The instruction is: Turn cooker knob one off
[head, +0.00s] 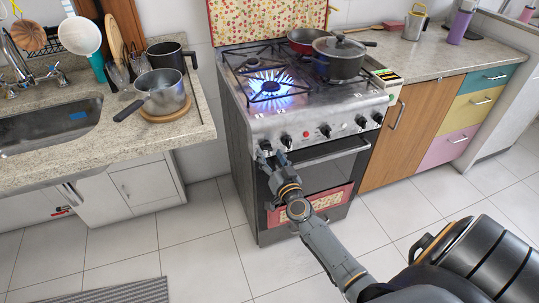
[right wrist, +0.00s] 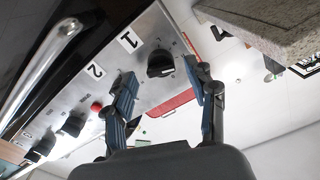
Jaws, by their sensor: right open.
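The cooker (head: 252,122) stands in the middle of the head view, with a row of black knobs on its front panel. Its front-left burner (head: 270,88) is lit with a blue flame. Knob one (right wrist: 160,63), black and beside the printed label 1 (right wrist: 129,40), shows in the right wrist view. My right gripper (head: 268,158) is at the left end of the panel, close to this knob. In the right wrist view its two fingers (right wrist: 160,72) are apart, with the knob between their tips. I cannot tell whether they touch it. My left gripper is not in view.
A saucepan (head: 162,92) is on the left counter, whose edge (head: 208,132) lies near the cooker. The oven handle (head: 330,154) runs below the knobs. The tiled floor in front is clear.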

